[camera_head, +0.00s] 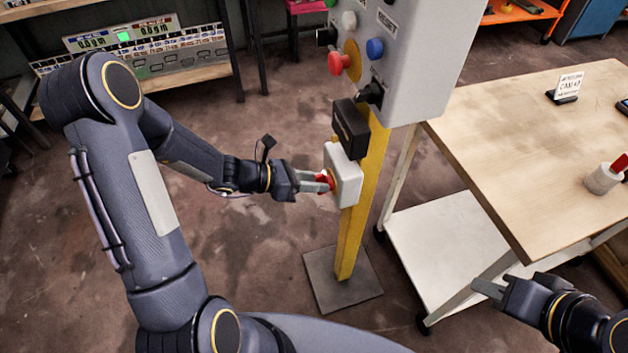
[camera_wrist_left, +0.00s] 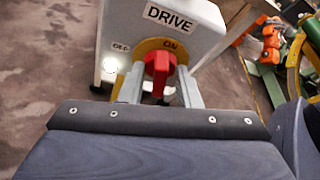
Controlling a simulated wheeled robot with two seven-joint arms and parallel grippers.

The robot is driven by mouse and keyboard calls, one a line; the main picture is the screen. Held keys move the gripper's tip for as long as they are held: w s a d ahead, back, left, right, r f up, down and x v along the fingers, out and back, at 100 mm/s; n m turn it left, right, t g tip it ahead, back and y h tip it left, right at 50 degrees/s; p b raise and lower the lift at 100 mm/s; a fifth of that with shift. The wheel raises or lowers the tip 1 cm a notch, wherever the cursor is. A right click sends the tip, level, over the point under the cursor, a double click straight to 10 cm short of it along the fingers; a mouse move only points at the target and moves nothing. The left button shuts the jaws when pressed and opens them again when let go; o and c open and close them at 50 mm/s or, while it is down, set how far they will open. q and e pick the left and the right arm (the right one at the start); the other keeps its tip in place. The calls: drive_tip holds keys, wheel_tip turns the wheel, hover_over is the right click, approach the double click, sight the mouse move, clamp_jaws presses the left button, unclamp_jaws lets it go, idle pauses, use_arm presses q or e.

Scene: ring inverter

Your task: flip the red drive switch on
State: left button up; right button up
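The red drive switch (camera_wrist_left: 160,68) is a knob on a yellow ring on a pale grey box (camera_head: 347,176), fixed to a yellow post. In the left wrist view the box reads DRIVE, with ON at the ring's top and OFF at its left. The knob's grip looks roughly upright there. My left gripper (camera_head: 325,182) is at the knob, one finger on each side. The fingers are apart; slim gaps seem to show, but contact at the tips is unclear. The knob is partly hidden in the head view. My right gripper (camera_head: 488,288) is away at lower right; its finger gap is unclear.
Above the switch are a black box (camera_head: 351,125) and a grey control cabinet (camera_head: 425,60) with a red button (camera_head: 339,64) and a blue button (camera_head: 375,48). A wooden table (camera_head: 520,140) stands at right.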

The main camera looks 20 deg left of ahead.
use_arm(q)
drive_tip(key=m+b, duration=0.1)
drive_tip(key=b, duration=0.1)
drive_tip(key=m+t+b, duration=0.1)
drive_tip(key=b, duration=0.2)
drive_tip(key=shift+s+f+y, duration=0.2)
drive_tip(key=shift+f+y, duration=0.1)
drive_tip(key=shift+y, duration=0.1)
clamp_jaws()
drive_tip(key=shift+s+d+r+m+b, duration=0.1)
drive_tip(key=shift+r+m+b, duration=0.2)
drive_tip(key=shift+b, duration=0.2)
drive_tip(key=o, duration=0.6)
unclamp_jaws()
drive_tip(key=shift+d, duration=0.15)
